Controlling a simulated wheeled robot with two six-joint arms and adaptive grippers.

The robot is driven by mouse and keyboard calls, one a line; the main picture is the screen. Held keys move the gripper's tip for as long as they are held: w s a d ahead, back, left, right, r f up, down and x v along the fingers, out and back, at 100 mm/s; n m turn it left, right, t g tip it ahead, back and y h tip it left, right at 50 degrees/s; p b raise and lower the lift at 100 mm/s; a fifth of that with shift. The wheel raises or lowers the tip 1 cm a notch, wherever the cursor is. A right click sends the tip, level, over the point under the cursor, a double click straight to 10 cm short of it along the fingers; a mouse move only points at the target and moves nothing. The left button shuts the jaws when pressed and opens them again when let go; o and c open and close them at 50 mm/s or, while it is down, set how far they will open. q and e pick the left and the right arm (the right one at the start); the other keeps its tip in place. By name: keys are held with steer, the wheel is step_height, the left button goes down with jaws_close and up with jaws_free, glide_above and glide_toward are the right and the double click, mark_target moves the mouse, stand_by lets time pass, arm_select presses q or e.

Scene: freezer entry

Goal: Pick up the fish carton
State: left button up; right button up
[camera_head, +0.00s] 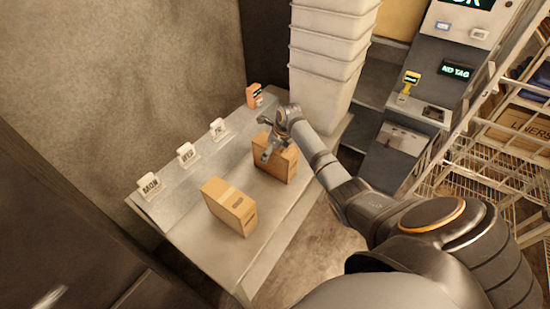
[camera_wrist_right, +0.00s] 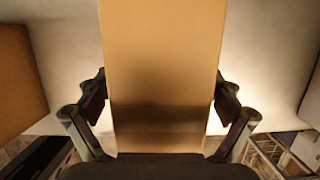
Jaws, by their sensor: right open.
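Two brown cartons stand on a pale bench (camera_head: 185,240) in the head view. The far carton (camera_head: 284,166) is beneath my right gripper (camera_head: 266,145); the near carton (camera_head: 230,206) stands apart, closer to the front. I cannot read which one is the fish carton. In the right wrist view, the far carton (camera_wrist_right: 163,50) fills the middle, and my right gripper (camera_wrist_right: 160,100) is open with one finger on each side of it. Slim gaps seem to show between the fingers and the carton. The near carton (camera_wrist_right: 18,82) shows at the left edge. My left gripper is out of view.
Small white label cards (camera_head: 187,155) stand along the back of the bench, with a small orange device (camera_head: 254,95) at its far end. Stacked white bins (camera_head: 325,60) stand behind. A grey "NO TAG" machine (camera_head: 445,75) and wire shelving (camera_head: 490,150) are at right.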

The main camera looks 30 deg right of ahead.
steer(key=shift+c, duration=0.3)
steer(key=c, duration=1.7)
steer(key=shift+w, duration=0.1)
steer(key=shift+c, duration=0.7)
steer(key=s+a+r+p, duration=0.4)
steer(key=s+a+r, duration=0.3)
steer(key=s+r, duration=0.5)
steer(key=shift+a+r+p, duration=0.2)
steer(key=shift+r+p, duration=0.2)
steer(key=shift+r, duration=0.4)
